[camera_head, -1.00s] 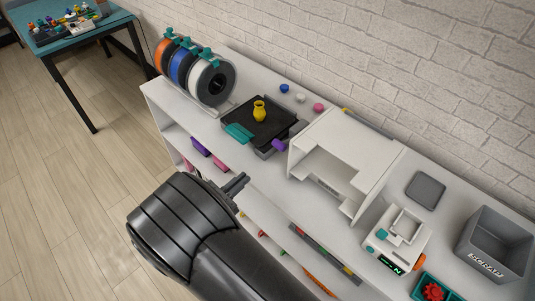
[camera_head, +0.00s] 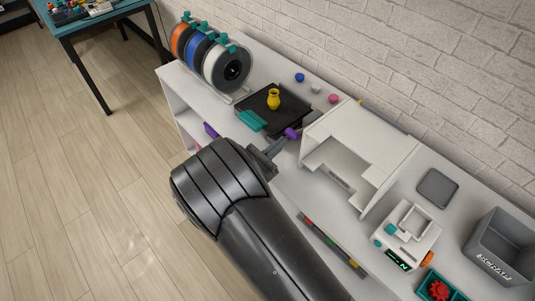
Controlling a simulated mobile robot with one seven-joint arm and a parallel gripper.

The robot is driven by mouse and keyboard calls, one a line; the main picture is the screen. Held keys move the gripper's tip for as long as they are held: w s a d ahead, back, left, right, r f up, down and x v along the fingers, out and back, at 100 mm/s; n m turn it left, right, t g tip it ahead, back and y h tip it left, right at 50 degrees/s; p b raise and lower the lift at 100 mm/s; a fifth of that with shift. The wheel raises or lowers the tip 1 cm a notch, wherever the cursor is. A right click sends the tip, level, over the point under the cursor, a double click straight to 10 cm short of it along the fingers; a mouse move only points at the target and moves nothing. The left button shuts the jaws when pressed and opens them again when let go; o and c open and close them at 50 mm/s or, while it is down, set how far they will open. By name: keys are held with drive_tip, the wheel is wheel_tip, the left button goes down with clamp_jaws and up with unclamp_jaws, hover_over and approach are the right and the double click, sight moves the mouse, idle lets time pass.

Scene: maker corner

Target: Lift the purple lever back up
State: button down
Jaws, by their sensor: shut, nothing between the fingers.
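The purple lever (camera_head: 291,133) shows at the near right corner of a black plate (camera_head: 262,112) on the shelf top. A small yellow vase (camera_head: 273,98) stands on the plate, and a teal tab (camera_head: 252,121) is at its near left edge. My gripper (camera_head: 281,146) is shut and empty, with its fingertips just below and beside the purple lever. I cannot tell whether they touch it. My arm hides part of the shelf front and the gripper's base.
A white open-fronted box (camera_head: 361,147) stands close to the right of the lever. A rack of filament spools (camera_head: 231,72) stands to the left. Small blue (camera_head: 299,77), white and pink knobs lie behind the plate. A grey scrap bin (camera_head: 499,246) is at the far right.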

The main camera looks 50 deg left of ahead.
drive_tip(key=shift+w+r, duration=0.1)
drive_tip(key=shift+w, duration=0.35)
drive_tip(key=shift+w+r+g, duration=0.5)
drive_tip(key=shift+r+g, duration=0.25)
drive_tip(key=shift+r, duration=0.35)
drive_tip(key=shift+w+r+g, duration=0.5)
drive_tip(key=shift+r+g, duration=0.3)
drive_tip(key=shift+r, duration=0.3)
drive_tip(key=shift+w+r+g, duration=0.5)
drive_tip(key=shift+r+g, duration=0.25)
drive_tip(key=shift+r, duration=0.35)
drive_tip(key=shift+s, duration=0.1)
drive_tip(key=s+r, duration=0.2)
drive_tip(key=s, duration=1.1)
drive_tip(key=shift+s, duration=0.4)
